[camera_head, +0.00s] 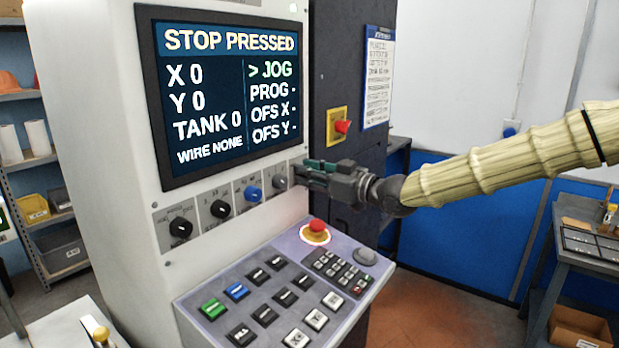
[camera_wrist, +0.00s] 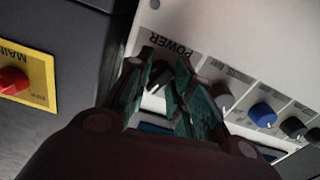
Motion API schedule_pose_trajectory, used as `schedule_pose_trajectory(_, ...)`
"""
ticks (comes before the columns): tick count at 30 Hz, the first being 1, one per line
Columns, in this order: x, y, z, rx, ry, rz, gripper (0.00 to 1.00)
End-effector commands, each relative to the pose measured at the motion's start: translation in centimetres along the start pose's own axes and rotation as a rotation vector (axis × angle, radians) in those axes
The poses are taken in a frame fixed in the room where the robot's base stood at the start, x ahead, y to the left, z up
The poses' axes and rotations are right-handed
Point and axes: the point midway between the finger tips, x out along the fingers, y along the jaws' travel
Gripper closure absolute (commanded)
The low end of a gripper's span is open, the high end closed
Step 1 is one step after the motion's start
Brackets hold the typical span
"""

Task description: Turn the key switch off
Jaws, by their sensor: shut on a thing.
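The key switch (camera_wrist: 155,76) sits under the POWER label on the light control panel in the wrist view. Its dark key part shows between the green fingertips of my gripper (camera_wrist: 162,73), which is shut on it. In the head view my gripper (camera_head: 302,170) reaches the right end of the knob row from the right, and it hides the key switch there. The key's exact turn angle cannot be told. The screen (camera_head: 230,90) is lit and reads STOP PRESSED.
Left of my gripper are a grey knob (camera_head: 280,182), a blue knob (camera_head: 253,194) and black knobs (camera_head: 180,227). Below, a sloped keypad carries a red stop button (camera_head: 317,227). A red main switch (camera_head: 342,127) on yellow sits on the dark cabinet behind.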

Motion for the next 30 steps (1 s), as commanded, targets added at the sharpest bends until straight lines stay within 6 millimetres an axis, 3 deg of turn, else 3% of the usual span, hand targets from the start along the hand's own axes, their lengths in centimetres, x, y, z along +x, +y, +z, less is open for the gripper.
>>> schedule_pose_trajectory(30, 0.01, -0.05, 0.55, -0.941, -0.001, 0.001, 1.00)
